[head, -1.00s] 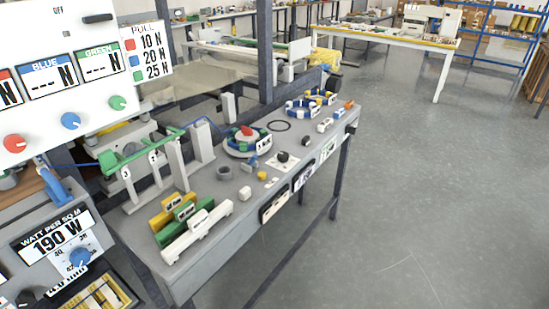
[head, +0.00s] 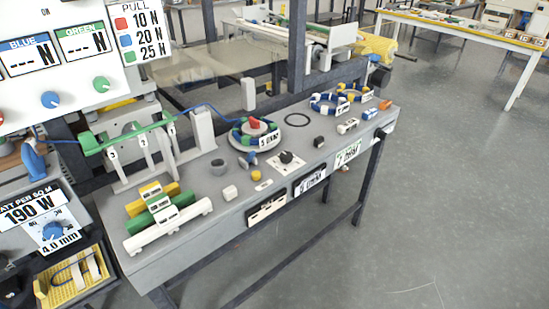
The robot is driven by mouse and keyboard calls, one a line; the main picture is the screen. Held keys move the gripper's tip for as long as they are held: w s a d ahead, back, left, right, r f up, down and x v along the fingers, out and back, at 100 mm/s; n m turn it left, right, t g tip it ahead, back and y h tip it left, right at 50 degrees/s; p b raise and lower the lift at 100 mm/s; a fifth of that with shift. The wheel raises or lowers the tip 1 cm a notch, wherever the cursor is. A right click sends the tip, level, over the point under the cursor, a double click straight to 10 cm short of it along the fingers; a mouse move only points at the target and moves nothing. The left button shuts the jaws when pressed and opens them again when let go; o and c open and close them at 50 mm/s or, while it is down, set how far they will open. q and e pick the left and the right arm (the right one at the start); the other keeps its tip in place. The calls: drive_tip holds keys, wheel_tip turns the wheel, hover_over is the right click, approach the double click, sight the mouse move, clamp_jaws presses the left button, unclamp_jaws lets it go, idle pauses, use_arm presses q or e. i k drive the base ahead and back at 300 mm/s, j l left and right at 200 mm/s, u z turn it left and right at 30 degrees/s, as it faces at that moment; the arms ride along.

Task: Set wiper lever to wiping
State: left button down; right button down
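No part is labelled as the wiper lever, and I cannot tell for sure which one it is. A blue upright lever-like handle (head: 34,160) stands at the left, above the 190 W panel (head: 34,205). A green bar (head: 125,137) rests by white posts with numbers on the grey bench (head: 225,235). A blue line runs from near the bar to a round turntable (head: 255,133) with a red top knob. A black knob (head: 287,158) sits on a white plate near the bench's front edge. Neither of my grippers is in view.
White, green and yellow blocks (head: 165,207) lie on the near end of the bench. Blue-and-yellow rings (head: 328,103) lie at its far end. A yellow tray (head: 76,277) is at lower left. Dark posts (head: 298,45) rise behind the bench. The floor (head: 450,170) at right is clear.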

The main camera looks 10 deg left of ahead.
sight(249, 159)
drive_tip(key=i+l, duration=0.15)
drive_tip(key=l, duration=0.15)
drive_tip(key=i+l+u, duration=0.1)
drive_tip(key=l, duration=0.25)
drive_tip(key=i+l, duration=0.3)
drive_tip(key=l, duration=0.35)
drive_tip(key=j+u, duration=0.05)
